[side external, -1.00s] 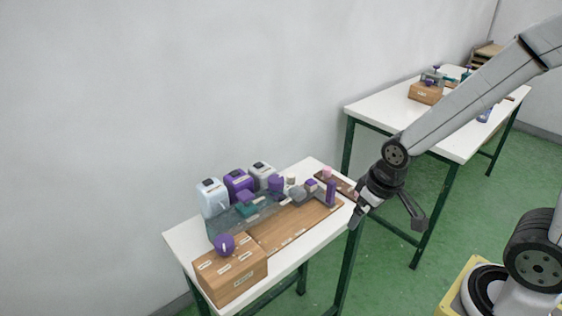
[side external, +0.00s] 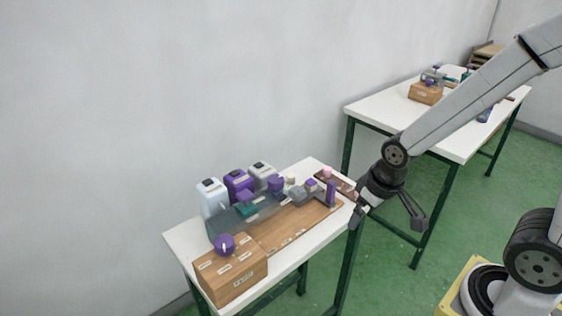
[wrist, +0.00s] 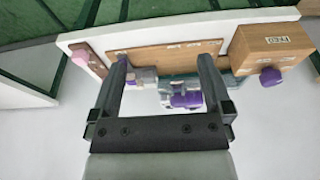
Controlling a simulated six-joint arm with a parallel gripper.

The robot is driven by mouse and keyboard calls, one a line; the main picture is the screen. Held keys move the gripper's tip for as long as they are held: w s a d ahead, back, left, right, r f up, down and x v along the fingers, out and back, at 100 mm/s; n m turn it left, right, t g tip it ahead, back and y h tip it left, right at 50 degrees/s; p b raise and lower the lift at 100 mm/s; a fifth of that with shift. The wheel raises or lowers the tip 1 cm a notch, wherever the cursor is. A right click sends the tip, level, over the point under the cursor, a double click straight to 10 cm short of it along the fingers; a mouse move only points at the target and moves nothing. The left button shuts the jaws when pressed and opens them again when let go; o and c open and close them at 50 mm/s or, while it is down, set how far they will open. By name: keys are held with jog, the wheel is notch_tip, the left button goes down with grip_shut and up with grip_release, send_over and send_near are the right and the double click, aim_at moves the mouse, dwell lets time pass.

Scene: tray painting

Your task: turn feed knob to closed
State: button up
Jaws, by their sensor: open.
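A round purple knob (side external: 224,244) with a light pointer mark sits on a labelled wooden box (side external: 231,284) at the near left end of the white table. In the wrist view the knob (wrist: 270,77) is at the right, beside the box (wrist: 262,42). The label lettering is too small to read surely. My gripper (side external: 359,214) is at the table's opposite end, well apart from the knob. In the wrist view my gripper (wrist: 164,60) is open, with nothing held between its two dark fingers.
White and purple containers (side external: 238,184) stand along the back of the white table (side external: 184,240). A wooden board (side external: 290,228) lies in front, with grey and purple fittings and a purple upright piece (side external: 331,192) at its far end. A second table (side external: 370,107) stands behind.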

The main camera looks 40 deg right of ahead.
dwell(0.4)
jog(key=m+g+y, duration=0.4)
jog(key=m, duration=1.1)
send_near(224, 240)
jog(key=shift+x, duration=1)
jog(key=shift+s+d+f, duration=0.1)
jog(key=shift+x, duration=3.8)
